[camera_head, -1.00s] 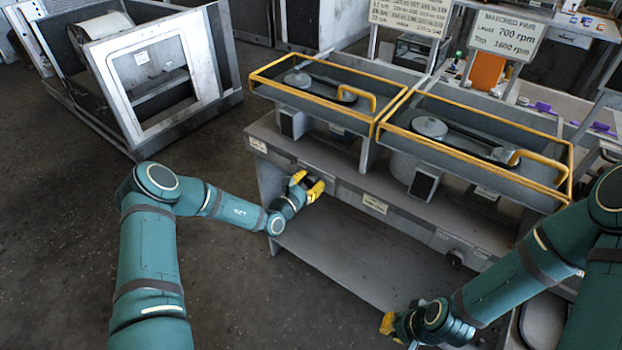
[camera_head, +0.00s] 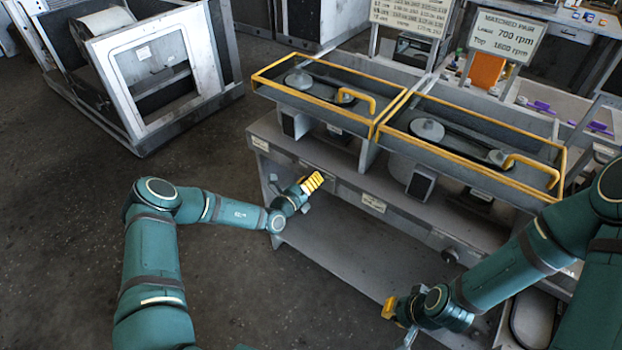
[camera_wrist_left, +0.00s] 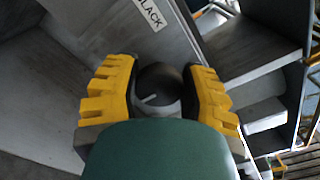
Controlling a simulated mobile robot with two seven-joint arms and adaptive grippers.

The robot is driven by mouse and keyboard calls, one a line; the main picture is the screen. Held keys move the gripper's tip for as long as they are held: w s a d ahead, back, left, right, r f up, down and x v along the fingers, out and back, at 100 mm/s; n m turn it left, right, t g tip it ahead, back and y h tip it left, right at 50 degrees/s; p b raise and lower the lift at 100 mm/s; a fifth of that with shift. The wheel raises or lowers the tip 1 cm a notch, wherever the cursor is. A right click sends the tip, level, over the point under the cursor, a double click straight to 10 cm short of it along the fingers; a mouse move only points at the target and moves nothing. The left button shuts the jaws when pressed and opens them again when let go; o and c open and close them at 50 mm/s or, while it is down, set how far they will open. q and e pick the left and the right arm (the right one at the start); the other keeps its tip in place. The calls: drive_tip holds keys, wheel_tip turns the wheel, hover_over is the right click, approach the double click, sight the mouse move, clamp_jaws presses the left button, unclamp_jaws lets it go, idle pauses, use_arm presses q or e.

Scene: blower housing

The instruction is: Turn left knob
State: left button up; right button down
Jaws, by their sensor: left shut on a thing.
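The left knob (camera_wrist_left: 158,88) is dark and round with a pale pointer line, seen in the left wrist view on the grey bench front. My left gripper (camera_wrist_left: 158,92) has its yellow fingers on both sides of the knob and is shut on it. In the head view my left gripper (camera_head: 312,182) is at the left part of the bench front and hides the knob. A second dark knob (camera_head: 450,256) sits further right on the same front. My right gripper (camera_head: 390,308) is low in front of the bench, away from both knobs; its finger opening is unclear.
The grey bench (camera_head: 345,243) carries two yellow-railed trays (camera_head: 408,93) with pulleys. A label reading "LACK" (camera_wrist_left: 150,14) is beside the left knob. A metal housing frame (camera_head: 185,120) stands on the floor at left. The floor between is clear.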

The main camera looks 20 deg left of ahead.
use_arm(q)
drive_tip(key=n, duration=0.3)
drive_tip(key=shift+n, duration=0.4)
drive_tip(key=shift+f+n, duration=0.1)
drive_tip(key=shift+n, duration=1.8)
drive_tip(key=o, duration=1.2)
drive_tip(key=v, duration=1.2)
